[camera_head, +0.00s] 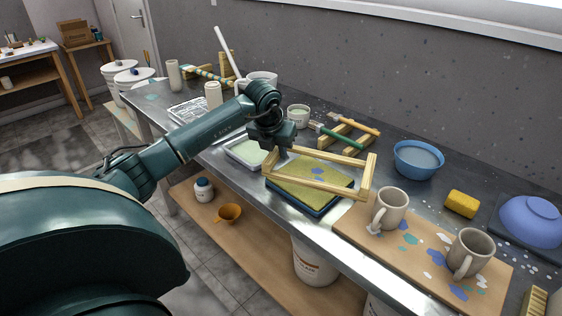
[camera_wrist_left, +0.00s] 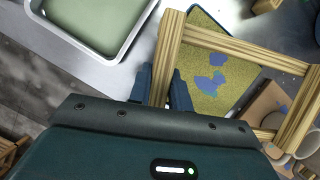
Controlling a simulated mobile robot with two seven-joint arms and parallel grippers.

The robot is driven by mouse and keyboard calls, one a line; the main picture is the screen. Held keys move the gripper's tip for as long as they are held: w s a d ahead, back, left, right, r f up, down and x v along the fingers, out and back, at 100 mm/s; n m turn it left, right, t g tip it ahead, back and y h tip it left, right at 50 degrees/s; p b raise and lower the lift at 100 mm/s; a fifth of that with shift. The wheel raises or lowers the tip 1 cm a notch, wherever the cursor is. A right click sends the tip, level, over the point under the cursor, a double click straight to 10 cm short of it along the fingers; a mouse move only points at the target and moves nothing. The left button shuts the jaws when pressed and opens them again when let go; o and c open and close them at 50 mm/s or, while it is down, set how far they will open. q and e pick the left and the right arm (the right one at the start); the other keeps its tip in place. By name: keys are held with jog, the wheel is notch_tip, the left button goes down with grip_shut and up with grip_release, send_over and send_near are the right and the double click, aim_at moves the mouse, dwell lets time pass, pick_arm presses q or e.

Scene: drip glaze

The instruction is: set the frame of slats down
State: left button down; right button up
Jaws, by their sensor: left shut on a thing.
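The frame of slats (camera_head: 369,176) is a pale wooden rectangle. In the head view it is over a yellow-green pad with blue blotches (camera_head: 312,174) in a dark blue tray. My left gripper (camera_head: 281,152) is shut on the frame's left end. In the left wrist view the two dark fingers of my left gripper (camera_wrist_left: 162,88) sit on either side of one slat of the frame (camera_wrist_left: 222,42), with the pad (camera_wrist_left: 208,92) behind its opening. I cannot tell whether the frame touches the pad or tray. My right gripper is not in view.
A tray of pale green glaze (camera_head: 247,153) lies just left of the frame. A board (camera_head: 400,262) with two mugs (camera_head: 390,208) is close on the right. Behind are a wooden rack with brushes (camera_head: 350,137) and a blue bowl (camera_head: 418,160). The table's front edge is near.

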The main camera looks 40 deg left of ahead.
pick_arm(q)
notch_tip(320, 180, down, 3)
jog(key=shift+f, duration=0.4)
jog(key=c, duration=1.3)
grip_release()
jog(key=shift+r, duration=0.1)
